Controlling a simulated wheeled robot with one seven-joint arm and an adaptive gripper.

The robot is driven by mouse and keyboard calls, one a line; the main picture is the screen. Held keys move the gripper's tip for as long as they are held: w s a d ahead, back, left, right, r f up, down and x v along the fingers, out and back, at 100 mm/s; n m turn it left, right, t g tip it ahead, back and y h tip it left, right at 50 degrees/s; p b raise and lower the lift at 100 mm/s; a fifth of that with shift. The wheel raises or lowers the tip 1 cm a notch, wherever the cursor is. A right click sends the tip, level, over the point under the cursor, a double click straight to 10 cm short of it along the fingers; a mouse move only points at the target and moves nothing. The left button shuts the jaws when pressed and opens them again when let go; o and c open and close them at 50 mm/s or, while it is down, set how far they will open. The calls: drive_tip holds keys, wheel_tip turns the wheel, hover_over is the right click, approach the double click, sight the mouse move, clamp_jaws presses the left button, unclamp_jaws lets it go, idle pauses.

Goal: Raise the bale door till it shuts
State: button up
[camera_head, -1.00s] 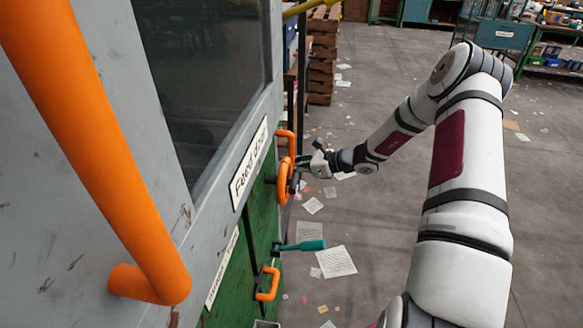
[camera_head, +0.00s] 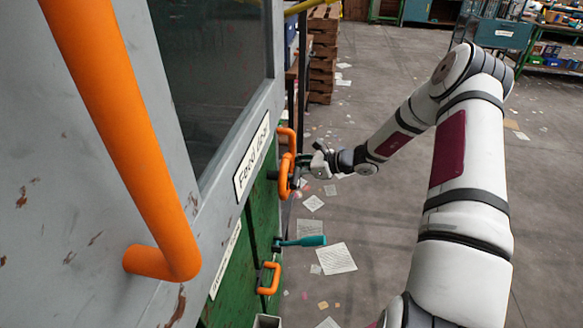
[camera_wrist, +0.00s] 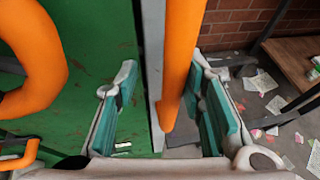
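The grey and green machine fills the left of the head view. It has a "Feed door" label (camera_head: 253,161) and a lower label (camera_head: 226,262) that I cannot read fully, so I cannot tell which panel is the bale door. My gripper (camera_head: 305,167) is beside the upper orange handle (camera_head: 286,177) on the green panel (camera_head: 262,205). In the wrist view, my gripper (camera_wrist: 165,105) has its teal-padded fingers wide apart. Any contact is not visible.
A large orange handle (camera_head: 140,150) stands out close by at left. A teal-gripped lever (camera_head: 303,241) and a lower orange handle (camera_head: 269,278) stick out below my gripper. Papers (camera_head: 336,257) litter the otherwise open floor. Pallets (camera_head: 322,60) are stacked behind.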

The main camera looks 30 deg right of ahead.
drive_tip(key=shift+d+r, duration=0.1)
drive_tip(key=shift+d, duration=0.05)
drive_tip(key=v, duration=1.1)
drive_tip(key=shift+s+d, duration=0.2)
drive_tip(key=shift+s, duration=0.1)
drive_tip(key=shift+r, duration=0.15)
